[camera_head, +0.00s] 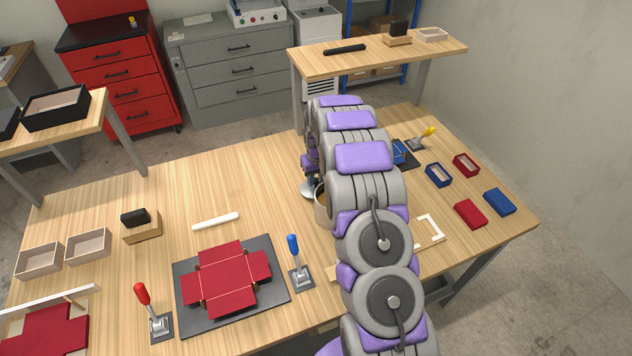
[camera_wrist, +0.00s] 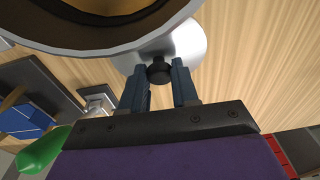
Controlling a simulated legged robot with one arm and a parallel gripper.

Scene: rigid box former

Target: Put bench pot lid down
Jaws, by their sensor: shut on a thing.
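My gripper (camera_wrist: 160,78) is shut on the black knob (camera_wrist: 160,71) of the silvery pot lid (camera_wrist: 186,44) in the wrist view. The lid also shows in the head view (camera_head: 307,190), low beside the pot and mostly hidden by my arm. I cannot tell whether it touches the bench (camera_head: 262,180). The pot (camera_wrist: 100,47) has a brown inside and a pale rim, and it is open at the top of the wrist view. In the head view only its left side (camera_head: 321,210) shows beside my arm.
Bare bench lies left of the lid, with a white bar (camera_head: 215,221) farther left. A red carton blank (camera_head: 226,279) lies on a dark plate, between red- (camera_head: 142,293) and blue-handled (camera_head: 293,246) clamps. Small red and blue boxes (camera_head: 439,175) stand at right. A raised shelf (camera_head: 385,54) stands behind.

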